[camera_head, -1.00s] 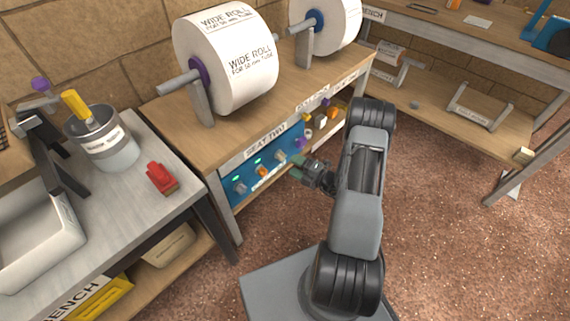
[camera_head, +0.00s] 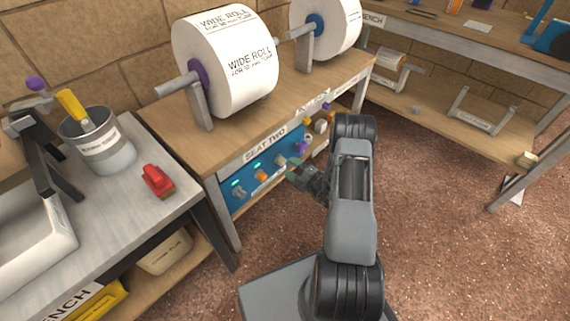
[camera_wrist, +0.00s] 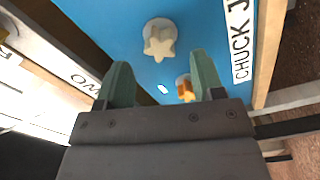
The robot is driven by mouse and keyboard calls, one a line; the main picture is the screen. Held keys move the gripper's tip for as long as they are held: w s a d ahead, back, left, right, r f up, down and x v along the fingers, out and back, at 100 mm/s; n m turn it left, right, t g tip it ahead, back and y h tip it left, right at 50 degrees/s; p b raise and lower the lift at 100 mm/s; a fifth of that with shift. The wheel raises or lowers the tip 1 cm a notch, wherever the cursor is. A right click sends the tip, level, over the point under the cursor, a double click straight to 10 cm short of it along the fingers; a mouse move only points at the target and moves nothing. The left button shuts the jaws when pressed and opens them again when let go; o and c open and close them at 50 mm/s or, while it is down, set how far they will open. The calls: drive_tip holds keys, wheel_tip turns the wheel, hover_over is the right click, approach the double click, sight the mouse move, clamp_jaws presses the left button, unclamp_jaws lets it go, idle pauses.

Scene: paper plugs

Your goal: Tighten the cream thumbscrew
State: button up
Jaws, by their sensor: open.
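The cream thumbscrew (camera_wrist: 159,42) is a star-shaped knob on a round pale base, mounted on a blue panel (camera_wrist: 110,22). It also shows in the head view (camera_head: 282,160), in a row of knobs on the panel under the bench top. My gripper (camera_wrist: 162,78) is open, with its two green fingers apart and nothing between them. In the wrist view the thumbscrew appears just beyond the fingertips, between them sideways. In the head view my gripper (camera_head: 295,171) is close in front of the panel by the cream thumbscrew. I cannot tell the exact gap.
An orange knob (camera_wrist: 185,90) sits close by the right finger in the wrist view. A grey knob (camera_head: 238,192) and a purple knob (camera_head: 301,147) share the row. A wide paper roll (camera_head: 235,65) stands on the bench above. Open floor (camera_head: 440,220) lies to the right.

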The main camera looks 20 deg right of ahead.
sight(284, 163)
drive_tip(key=shift+w, duration=0.1)
idle(0.3)
drive_tip(key=n+b, duration=0.2)
drive_tip(key=n, duration=0.4)
drive_tip(key=shift+f, duration=0.15)
drive_tip(key=n+b, duration=0.1)
drive_tip(key=n, duration=0.5)
drive_tip(key=shift+w+a, duration=0.15)
drive_tip(key=shift+a, duration=0.05)
drive_tip(key=shift+b+x, duration=0.4)
drive_tip(key=shift+x, duration=1.4)
drive_tip(key=shift+c, duration=0.2)
drive_tip(key=c, duration=0.8)
drive_tip(key=shift+c, duration=0.2)
